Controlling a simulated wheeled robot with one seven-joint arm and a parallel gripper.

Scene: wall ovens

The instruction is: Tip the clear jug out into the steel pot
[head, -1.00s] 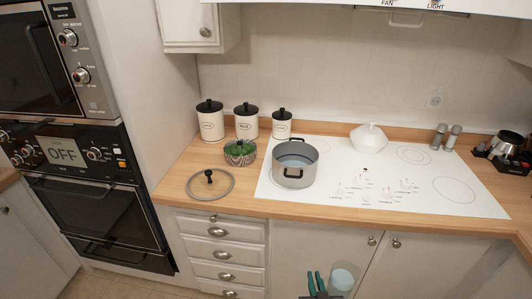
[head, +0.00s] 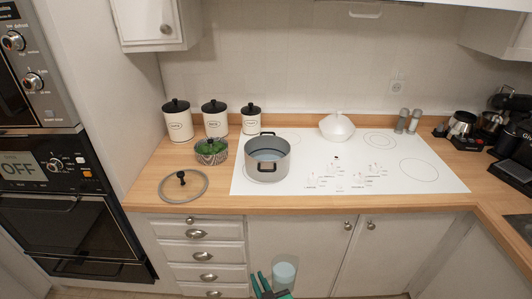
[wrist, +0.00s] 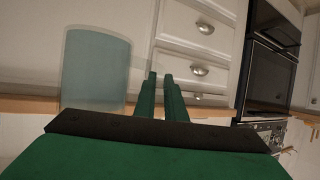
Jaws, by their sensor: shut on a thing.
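The steel pot (head: 267,167), with black handles, stands uncovered on the left part of the white cooktop; its inside looks pale blue-grey. The clear jug (head: 285,270) is low in front of the cabinets, below the counter edge, and looks about upright with something pale blue inside. My green gripper (head: 259,274) is at its left. In the wrist view the jug (wrist: 96,72) stands left of my fingers (wrist: 159,74), which are close together. My gripper is shut on the jug; the gripped part is hard to make out.
A glass lid (head: 183,186) and a patterned bowl of green food (head: 211,151) sit left of the pot. Canisters (head: 215,120) stand behind. A white lidded dish (head: 337,127) and shakers (head: 408,121) are at the cooktop's back. The wooden counter edge (head: 300,203) lies between jug and pot.

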